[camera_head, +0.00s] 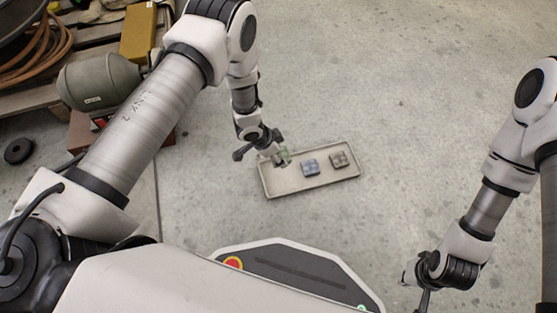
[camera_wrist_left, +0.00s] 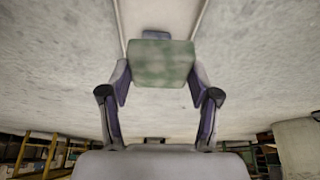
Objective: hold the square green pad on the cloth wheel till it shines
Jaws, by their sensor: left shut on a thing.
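The square green pad (camera_wrist_left: 165,62) sits between the fingertips of my left gripper (camera_wrist_left: 160,82) in the left wrist view. In the head view the green pad (camera_head: 285,154) shows as a small patch at my left gripper (camera_head: 279,157), over the left end of the tray. The left gripper is shut on it; whether the pad clears the tray I cannot tell. No cloth wheel is clearly visible; a grey rounded machine body (camera_head: 100,81) stands at left, partly hidden by my left arm. My right gripper (camera_head: 424,298) is at the bottom right, its fingers mostly out of sight.
The shallow tray (camera_head: 290,186) lies on the concrete floor with a blue block (camera_head: 310,167) and a grey-brown block (camera_head: 340,159) in it. A yellow box (camera_head: 138,34), a coiled hose (camera_head: 38,50) and a dark ring (camera_head: 18,151) are at left. Floor right of the tray is clear.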

